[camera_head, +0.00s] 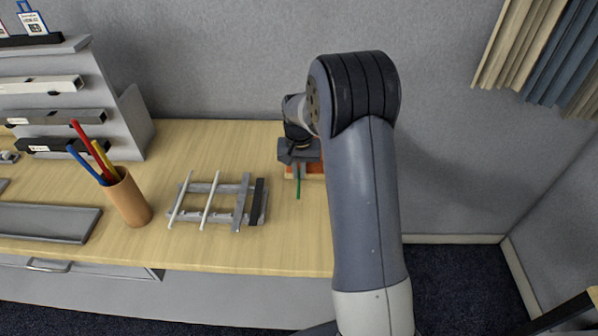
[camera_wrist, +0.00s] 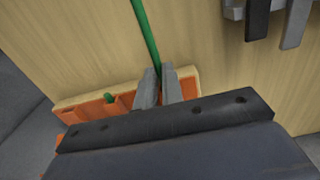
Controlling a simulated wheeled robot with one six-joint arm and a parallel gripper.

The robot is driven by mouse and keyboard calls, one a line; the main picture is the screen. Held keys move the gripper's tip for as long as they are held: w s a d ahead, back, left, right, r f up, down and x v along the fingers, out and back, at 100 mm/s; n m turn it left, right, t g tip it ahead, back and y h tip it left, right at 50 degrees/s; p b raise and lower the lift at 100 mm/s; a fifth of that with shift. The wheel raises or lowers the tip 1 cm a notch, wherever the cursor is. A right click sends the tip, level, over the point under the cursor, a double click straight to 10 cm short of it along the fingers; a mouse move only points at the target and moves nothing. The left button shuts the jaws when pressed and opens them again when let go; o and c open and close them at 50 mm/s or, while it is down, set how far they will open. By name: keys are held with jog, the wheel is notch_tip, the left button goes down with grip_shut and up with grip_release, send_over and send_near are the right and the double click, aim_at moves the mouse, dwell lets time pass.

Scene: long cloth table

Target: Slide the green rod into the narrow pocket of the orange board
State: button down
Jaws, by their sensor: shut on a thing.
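The green rod (camera_wrist: 146,32) runs from the top edge of the wrist view down between the two fingertips of my gripper (camera_wrist: 159,73), which is shut on it. In the head view the rod (camera_head: 298,187) sticks out below my gripper (camera_head: 299,157), toward the table's front. The orange board (camera_wrist: 125,101) lies under and around the fingers, with several recesses in it. A short green piece (camera_wrist: 108,97) shows in one recess left of the fingers. In the head view the board (camera_head: 312,170) is mostly hidden by my gripper and arm. The rod's other end and the narrow pocket are hidden.
A grey rack (camera_head: 240,213) with white, grey and black bars stands left of the board. Farther left are a cup (camera_head: 128,197) of coloured sticks, a grey tray (camera_head: 45,222) and a stepped shelf (camera_head: 130,110). Bare table (camera_head: 205,142) lies behind the rack.

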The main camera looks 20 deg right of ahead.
aim_at(299, 172)
jog(key=shift+w+d, duration=0.2)
jog(key=shift+w, duration=0.5)
jog(key=c, duration=1.5)
grip_release()
jog(key=shift+w, duration=0.1)
notch_tip(299, 172, up, 11)
jog(key=shift+f+b, duration=0.1)
jog(key=shift+b, duration=0.45)
